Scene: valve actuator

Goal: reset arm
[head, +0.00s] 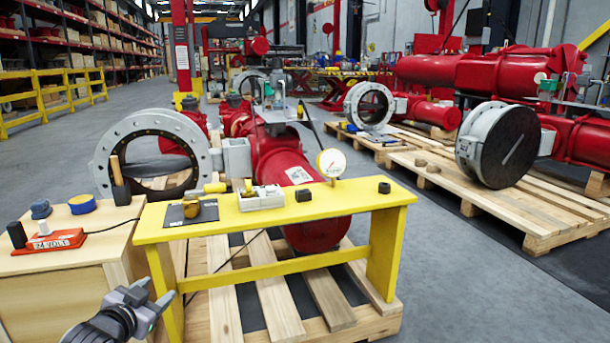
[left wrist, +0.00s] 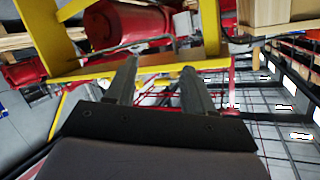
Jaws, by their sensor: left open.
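My left gripper (head: 151,298) is at the lower left of the head view, in front of the left leg of the yellow bench (head: 340,203). Its jaws are apart and nothing is between them. In the left wrist view the two fingers (left wrist: 160,88) point toward the yellow bench frame (left wrist: 205,64), with a gap between them. A red actuator cylinder (left wrist: 127,24) shows beyond the bench there. My right gripper is not in either view.
A wooden cabinet (head: 75,265) at the left holds a red 24 volt box (head: 50,242), blue round items and a hammer (head: 119,185). The bench carries a gauge (head: 331,163), a white tray (head: 262,198) and fittings. A pallet (head: 275,305) lies under it. Grey floor is clear at right.

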